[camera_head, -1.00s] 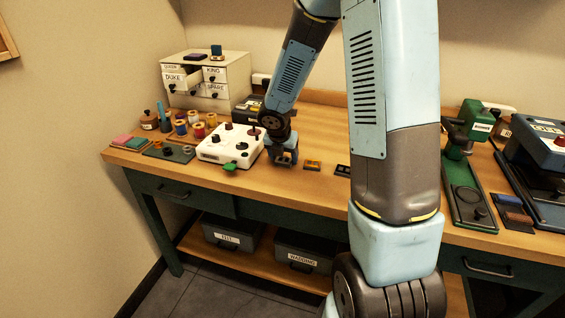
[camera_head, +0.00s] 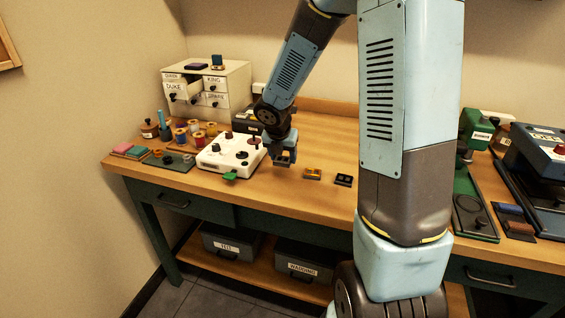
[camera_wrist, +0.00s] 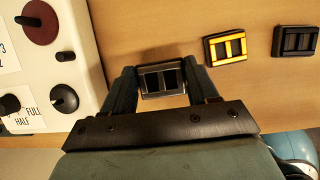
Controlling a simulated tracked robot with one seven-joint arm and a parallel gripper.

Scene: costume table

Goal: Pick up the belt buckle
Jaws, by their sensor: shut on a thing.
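My gripper (camera_head: 284,160) is at the front middle of the table, just right of the white control box. In the wrist view, its two fingers (camera_wrist: 162,88) are shut on a grey metal belt buckle (camera_wrist: 148,82) with dark openings, one finger at each side. The buckle is mostly hidden by my gripper in the head view. A brass-yellow buckle (camera_wrist: 225,47) lies on the table to the right; it also shows in the head view (camera_head: 312,173). A black buckle (camera_wrist: 296,41) lies beyond it, and shows in the head view too (camera_head: 343,180).
The white box (camera_head: 222,158) with knobs and a green tab stands close left of my gripper. Spools (camera_head: 194,127) and a small drawer cabinet (camera_head: 238,82) with one drawer pulled out are farther left. Green and blue machines stand at the right. Wood behind the buckles is clear.

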